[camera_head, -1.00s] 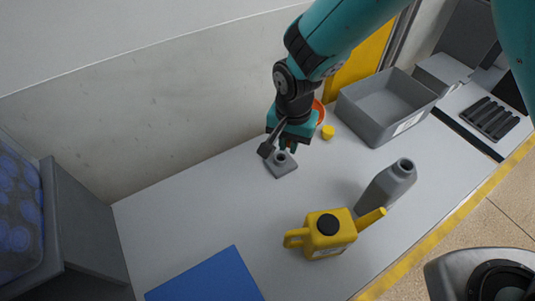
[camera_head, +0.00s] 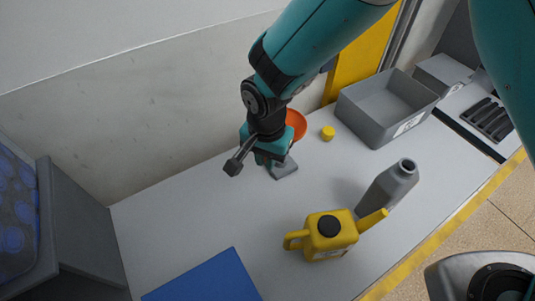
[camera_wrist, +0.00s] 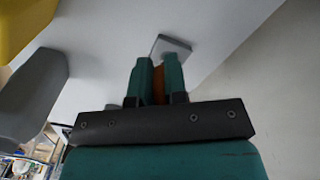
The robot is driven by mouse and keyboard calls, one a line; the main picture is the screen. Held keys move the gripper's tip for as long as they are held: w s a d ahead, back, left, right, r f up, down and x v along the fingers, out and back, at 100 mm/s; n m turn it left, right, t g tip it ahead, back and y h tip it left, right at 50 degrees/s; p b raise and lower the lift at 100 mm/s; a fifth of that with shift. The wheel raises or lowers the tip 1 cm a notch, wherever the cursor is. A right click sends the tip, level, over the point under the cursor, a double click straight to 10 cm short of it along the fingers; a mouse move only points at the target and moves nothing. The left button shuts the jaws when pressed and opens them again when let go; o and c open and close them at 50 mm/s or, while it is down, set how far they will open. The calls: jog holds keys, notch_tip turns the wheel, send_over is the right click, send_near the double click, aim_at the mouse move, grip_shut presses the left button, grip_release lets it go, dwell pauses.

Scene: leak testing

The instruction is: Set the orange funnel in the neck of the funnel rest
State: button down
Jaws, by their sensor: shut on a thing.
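The orange funnel (camera_head: 297,124) shows its wide rim behind my gripper in the head view. In the wrist view a strip of its orange side (camera_wrist: 158,84) is between the two teal fingers. My gripper (camera_head: 270,160) is shut on the funnel. The grey funnel rest (camera_head: 284,168) stands on the table right by the fingers, and its neck is hidden behind them in the head view. In the wrist view part of the rest's base (camera_wrist: 172,46) shows beyond the fingertips. I cannot tell whether the funnel's spout is in the neck or above it.
A yellow can (camera_head: 328,238) and a grey bottle (camera_head: 388,188) stand towards the front. A small yellow cap (camera_head: 327,132) lies right of the funnel. A grey bin (camera_head: 388,105) is at the back right, a blue mat (camera_head: 205,280) at the front left. The table's left middle is clear.

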jog(key=shift+f+b, duration=1.35)
jog(key=shift+f, duration=1)
jog(key=shift+f+b, duration=0.65)
jog(key=shift+f, duration=0.55)
jog(key=c, duration=1.1)
grip_release()
jog(key=shift+r, duration=0.1)
notch_tip(320, 180, up, 17)
jog(key=shift+w+r+b, duration=0.1)
jog(key=shift+r+b, duration=0.1)
jog(key=shift+b, duration=0.55)
jog(key=s+d+r+n+y, duration=0.1)
jog(key=s+d+r+n, duration=0.1)
jog(key=s+d+n, duration=0.2)
jog(key=s+d+r+n+y, duration=0.1)
jog(key=s+d+r+n, duration=0.1)
jog(key=s+d, duration=0.3)
jog(key=s+d+r+n+y, duration=0.2)
jog(key=s+d+n, duration=0.3)
jog(key=d, duration=0.3)
jog(key=shift+r+n, duration=0.3)
jog(key=shift+r, duration=0.2)
